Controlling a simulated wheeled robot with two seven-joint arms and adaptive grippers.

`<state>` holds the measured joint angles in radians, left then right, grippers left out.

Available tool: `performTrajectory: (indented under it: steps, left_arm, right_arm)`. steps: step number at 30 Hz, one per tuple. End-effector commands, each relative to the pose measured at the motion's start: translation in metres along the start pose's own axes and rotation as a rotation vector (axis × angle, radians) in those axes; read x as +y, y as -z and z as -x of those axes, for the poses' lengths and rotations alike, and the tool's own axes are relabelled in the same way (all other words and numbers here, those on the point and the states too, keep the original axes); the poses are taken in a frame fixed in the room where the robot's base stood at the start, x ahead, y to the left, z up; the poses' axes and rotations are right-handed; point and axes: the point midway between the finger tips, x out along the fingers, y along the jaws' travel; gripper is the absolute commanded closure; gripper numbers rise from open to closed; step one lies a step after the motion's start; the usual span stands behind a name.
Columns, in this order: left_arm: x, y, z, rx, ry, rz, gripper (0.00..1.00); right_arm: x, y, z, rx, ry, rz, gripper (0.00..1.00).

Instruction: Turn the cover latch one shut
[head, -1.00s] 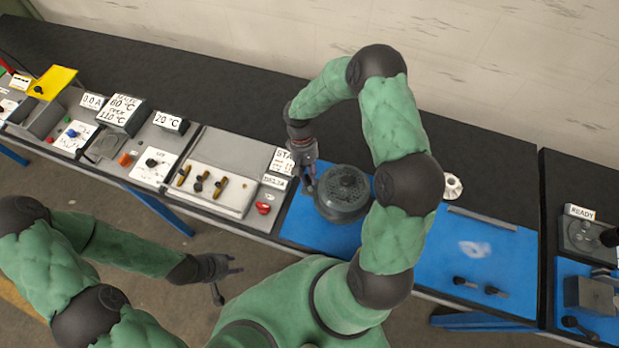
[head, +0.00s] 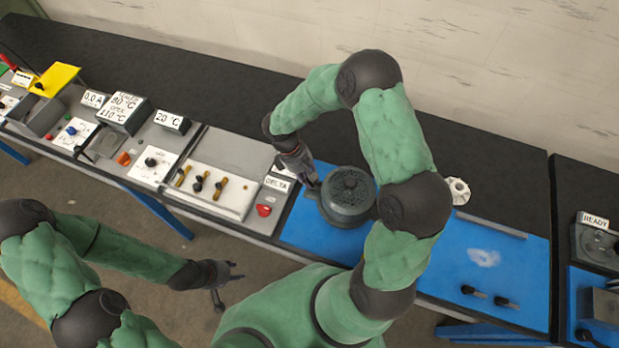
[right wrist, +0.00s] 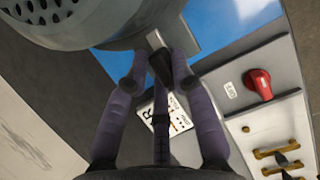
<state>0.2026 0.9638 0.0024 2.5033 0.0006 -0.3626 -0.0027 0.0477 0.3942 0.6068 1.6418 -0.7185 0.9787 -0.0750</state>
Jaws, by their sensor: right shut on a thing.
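A round dark grey housing with a perforated cover (head: 348,190) stands on the blue mat (head: 300,222). In the right wrist view, its grey side (right wrist: 110,35) fills the top left. A small latch with a dark pointed tip (right wrist: 163,66) sticks out at the housing's edge. My right gripper (head: 314,184) is at the left side of the housing. In the right wrist view its fingers (right wrist: 155,75) are closed around the latch. The latch is hidden in the head view. My left gripper (head: 232,272) hangs empty in front of the bench, fingers spread.
A panel with a red knob (head: 264,210) and several brass-coloured bars (head: 201,183) is left of the mat. A white flanged part (head: 457,190) stands behind the mat's right portion. My right arm arches over the housing.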

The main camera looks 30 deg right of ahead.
Motion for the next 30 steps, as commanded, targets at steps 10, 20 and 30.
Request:
performTrajectory:
  steps: [10,20,30]
  left_arm:
    - [-0.0010,0.0001,-0.0028,0.000,0.000,0.000,0.60]
    - [-0.0010,0.0001,-0.0028,0.000,0.000,0.000,0.60]
    - [-0.0010,0.0001,-0.0028,0.000,0.000,0.000,0.60]
  right_arm:
    - [-0.0004,0.0013,0.0006,0.004,-0.031,0.071,1.00]
    - [-0.0004,0.0013,0.0007,0.004,-0.033,0.076,1.00]
    - [-0.0007,0.0008,0.0004,0.002,-0.032,0.075,0.51]
